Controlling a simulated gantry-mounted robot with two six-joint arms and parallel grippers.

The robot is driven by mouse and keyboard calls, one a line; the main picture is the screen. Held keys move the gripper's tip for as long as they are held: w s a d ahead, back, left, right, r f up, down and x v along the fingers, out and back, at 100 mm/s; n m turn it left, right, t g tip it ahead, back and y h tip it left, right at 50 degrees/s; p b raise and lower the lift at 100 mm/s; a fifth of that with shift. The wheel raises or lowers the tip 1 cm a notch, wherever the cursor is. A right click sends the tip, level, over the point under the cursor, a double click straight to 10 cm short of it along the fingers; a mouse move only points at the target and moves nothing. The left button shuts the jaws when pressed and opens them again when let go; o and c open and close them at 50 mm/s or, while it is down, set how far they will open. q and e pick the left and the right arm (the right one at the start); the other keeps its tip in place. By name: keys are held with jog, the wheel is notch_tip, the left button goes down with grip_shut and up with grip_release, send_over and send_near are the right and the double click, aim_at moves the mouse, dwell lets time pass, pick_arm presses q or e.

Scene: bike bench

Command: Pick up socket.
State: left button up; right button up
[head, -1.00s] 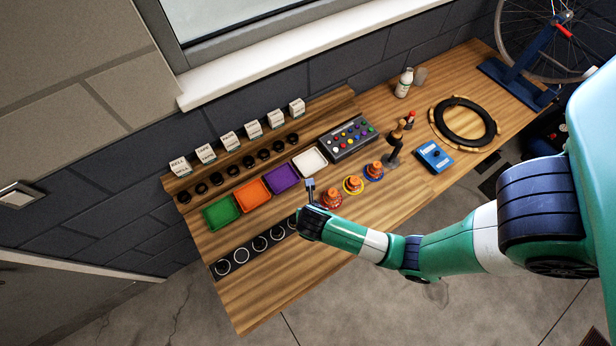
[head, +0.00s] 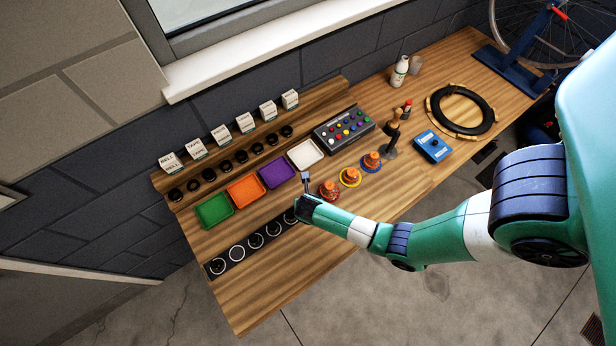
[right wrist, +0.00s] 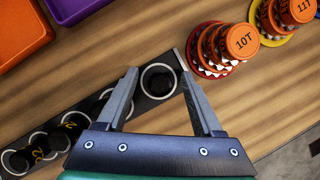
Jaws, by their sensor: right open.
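A black strip (head: 209,269) of several round black sockets with white rings lies along the bench's front left. In the right wrist view the strip (right wrist: 66,105) runs diagonally, and the socket (right wrist: 158,81) at its right end lies between my fingers. My right gripper (right wrist: 157,76) is open, its two fingers apart on either side of that socket. Whether they touch it I cannot tell. In the head view my right gripper (head: 305,184) is over the strip's right end and hides part of it. My left gripper is not in view.
Orange cog stacks marked 10T (right wrist: 243,43) and 11T (right wrist: 302,10) stand close right of the strip. Green (head: 214,210), orange (head: 245,190), purple (head: 276,173) and white (head: 305,154) trays lie behind it. Bare wood shows in front of the strip.

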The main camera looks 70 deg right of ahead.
grip_shut()
dwell(0.3)
jog(key=shift+r, duration=0.1)
